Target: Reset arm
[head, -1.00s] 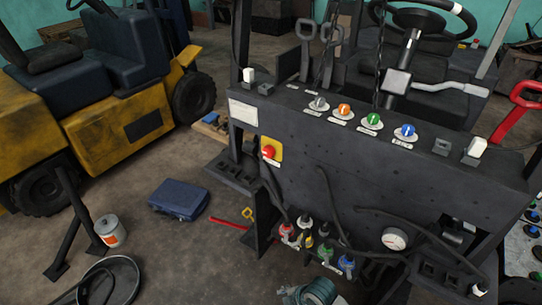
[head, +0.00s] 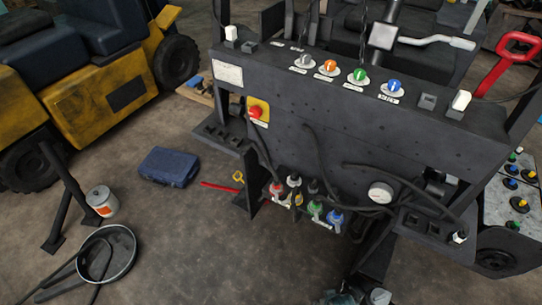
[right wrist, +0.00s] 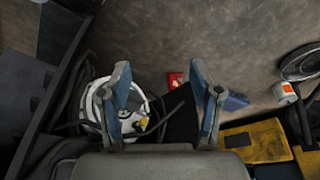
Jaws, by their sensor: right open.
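My right gripper (right wrist: 158,85) shows in the right wrist view with its two blue-grey fingers spread apart and nothing between them. Behind its left finger is a round white thing (right wrist: 97,108) with dark hoses around it; I cannot tell what it is. A bluish, partly cut-off shape (head: 342,297) shows at the bottom edge of the head view; I cannot tell if it is part of my arm. My left gripper is in neither view. The dark forklift panel (head: 320,115) carries a row of coloured knobs, a red knob on yellow (head: 256,112) and a gauge (head: 381,193).
Coloured connectors (head: 316,210) and loose hoses hang below the panel. A button-covered box (head: 510,205) is at right.

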